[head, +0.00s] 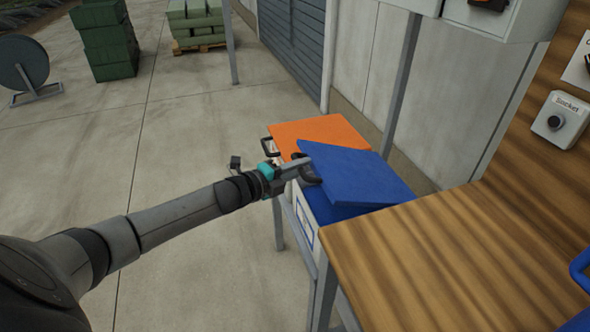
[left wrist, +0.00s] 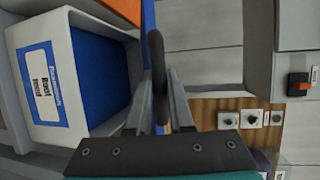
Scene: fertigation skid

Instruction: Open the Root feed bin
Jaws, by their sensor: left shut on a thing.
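The Root feed bin (head: 304,207) is a white box with a blue-bordered label, beside the wooden bench. Its blue lid (head: 358,175) is tilted up, with the front edge raised off the rim. Blue shows inside the bin under the lid. My left gripper (head: 303,167) is at the lid's front edge, shut on the dark lid handle. In the left wrist view the handle (left wrist: 157,75) stands between the fingers of my left gripper (left wrist: 161,88). The labelled bin (left wrist: 38,82) is at the left there, its blue inside partly visible. My right gripper is not in view.
A bin with an orange lid (head: 318,134) stands just behind, its lid down. The wooden bench (head: 450,260) is close on the right, with a socket box (head: 560,120) on the panel above. A grey post (head: 400,85) stands behind. The concrete floor at left is open.

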